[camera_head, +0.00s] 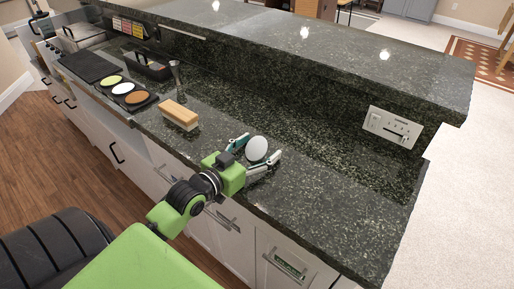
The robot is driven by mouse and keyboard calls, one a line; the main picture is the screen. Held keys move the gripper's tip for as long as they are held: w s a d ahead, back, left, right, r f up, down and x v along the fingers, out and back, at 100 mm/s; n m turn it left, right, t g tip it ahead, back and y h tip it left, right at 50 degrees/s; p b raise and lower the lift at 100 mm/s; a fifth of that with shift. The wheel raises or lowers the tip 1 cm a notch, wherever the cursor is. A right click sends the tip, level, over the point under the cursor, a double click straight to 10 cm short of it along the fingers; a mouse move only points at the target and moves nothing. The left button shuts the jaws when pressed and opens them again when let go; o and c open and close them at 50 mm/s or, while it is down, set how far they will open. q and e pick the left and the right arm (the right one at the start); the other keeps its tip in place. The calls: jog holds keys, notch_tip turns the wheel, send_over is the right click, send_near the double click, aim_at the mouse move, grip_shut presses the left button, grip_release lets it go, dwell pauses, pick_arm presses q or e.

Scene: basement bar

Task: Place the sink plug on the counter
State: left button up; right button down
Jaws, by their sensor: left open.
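The sink plug, a white round disc (257,149), is at the dark speckled counter (330,200), between the spread fingers of my left gripper (257,153). The left gripper is open, with one finger on each side of the disc. I cannot tell whether the disc rests flat on the counter or touches a finger. My left arm reaches in from the lower left over the counter's front edge. My right gripper is not in view.
A brush with a wooden back (180,113) and a metal jigger-like piece (177,76) stand left of the gripper. A tray with coloured rounds (124,88) lies farther left. A raised ledge (300,40) with a wall outlet (392,127) runs behind. The counter at right is clear.

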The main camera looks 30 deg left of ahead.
aim_at(258, 147)
pick_arm(q)
jog(key=c, duration=1.3)
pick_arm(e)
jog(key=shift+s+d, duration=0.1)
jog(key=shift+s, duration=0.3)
pick_arm(q)
jog(key=shift+r, duration=0.1)
